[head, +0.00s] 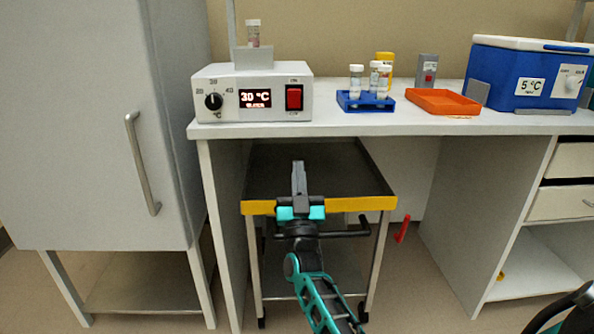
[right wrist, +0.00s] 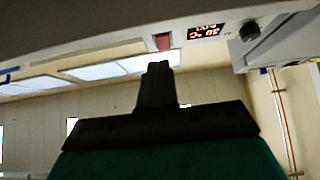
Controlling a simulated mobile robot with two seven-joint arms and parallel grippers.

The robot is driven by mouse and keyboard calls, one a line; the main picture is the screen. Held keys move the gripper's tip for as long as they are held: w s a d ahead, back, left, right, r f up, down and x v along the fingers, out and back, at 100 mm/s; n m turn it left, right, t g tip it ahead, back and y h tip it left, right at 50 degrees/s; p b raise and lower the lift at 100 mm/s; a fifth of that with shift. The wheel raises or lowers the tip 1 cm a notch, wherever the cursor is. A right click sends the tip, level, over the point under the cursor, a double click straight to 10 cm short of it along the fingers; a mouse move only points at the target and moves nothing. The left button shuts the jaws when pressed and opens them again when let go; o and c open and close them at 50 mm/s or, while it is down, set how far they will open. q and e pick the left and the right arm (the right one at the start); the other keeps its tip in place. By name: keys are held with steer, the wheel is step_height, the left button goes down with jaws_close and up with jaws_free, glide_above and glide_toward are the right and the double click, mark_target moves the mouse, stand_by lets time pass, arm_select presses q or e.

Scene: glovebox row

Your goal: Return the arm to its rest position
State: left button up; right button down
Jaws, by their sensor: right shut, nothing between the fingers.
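My right gripper (head: 299,178) is shut and empty. In the head view it stands in front of the bench, over the dark top of a cart, with its fingers pointing up and away. In the right wrist view the closed fingers (right wrist: 157,84) point up toward the underside of the bench edge and the heater box. Its arm reaches in from the bottom of the head view. My left gripper is in neither view.
The cart (head: 262,207) with a yellow front edge stands under the bench (head: 350,124). On the bench are a heater box (head: 222,83) reading 30 °C, a blue tube rack (head: 366,103), an orange tray (head: 442,101) and a blue cooler (head: 500,82). A grey cabinet (head: 80,120) stands left.

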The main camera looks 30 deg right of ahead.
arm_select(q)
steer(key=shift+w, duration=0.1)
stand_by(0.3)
